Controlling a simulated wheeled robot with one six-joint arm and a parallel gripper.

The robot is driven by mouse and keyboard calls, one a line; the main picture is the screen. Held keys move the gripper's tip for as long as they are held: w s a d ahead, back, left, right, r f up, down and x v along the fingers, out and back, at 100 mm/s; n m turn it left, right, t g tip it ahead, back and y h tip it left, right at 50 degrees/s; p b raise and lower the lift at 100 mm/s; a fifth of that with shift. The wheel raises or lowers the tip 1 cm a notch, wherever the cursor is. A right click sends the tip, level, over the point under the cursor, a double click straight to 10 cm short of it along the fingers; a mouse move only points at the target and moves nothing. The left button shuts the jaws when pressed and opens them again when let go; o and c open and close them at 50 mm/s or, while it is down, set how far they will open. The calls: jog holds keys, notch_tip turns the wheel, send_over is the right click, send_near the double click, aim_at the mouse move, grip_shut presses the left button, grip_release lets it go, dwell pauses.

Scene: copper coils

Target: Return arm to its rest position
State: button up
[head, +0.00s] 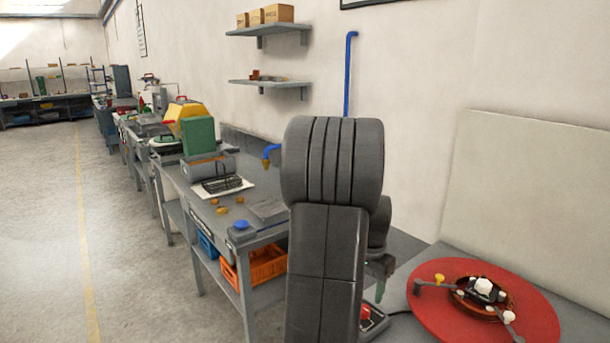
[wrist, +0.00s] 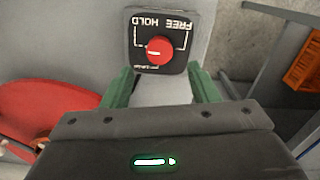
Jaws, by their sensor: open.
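My arm stands in the middle of the head view, with a large grey joint on top. My gripper (wrist: 162,84) shows two green fingers spread apart in the wrist view, with nothing between them. In the head view it is mostly hidden behind my arm, with one green fingertip (head: 380,291) pointing down. Just ahead of the fingers is a dark switch box marked FREE and HOLD (wrist: 136,58) with a round red knob (wrist: 160,50). The knob also shows in the head view (head: 366,312), below the gripper. I cannot tell whether the fingers touch the box.
A red turntable (head: 430,305) with a copper coil (head: 466,306) and clamp arms lies at right, beside the switch box. A long grey workbench (head: 262,238) with boxes and tools runs along the wall. An orange crate (head: 265,265) sits under it. The floor at left is clear.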

notch_tip(320, 180, up, 9)
notch_tip(320, 180, down, 14)
jog(key=shift+f+n, duration=0.2)
jog(key=shift+n, duration=0.1)
jog(key=n, duration=0.4)
jog(key=shift+r+n, duration=0.1)
jog(key=shift+n, duration=0.2)
jog(key=n, duration=0.4)
jog(key=shift+a, duration=0.1)
jog(key=n, duration=0.4)
jog(key=shift+n+p, duration=0.3)
jog(key=shift+p, duration=0.05)
jog(key=n, duration=0.4)
jog(key=shift+a, duration=0.1)
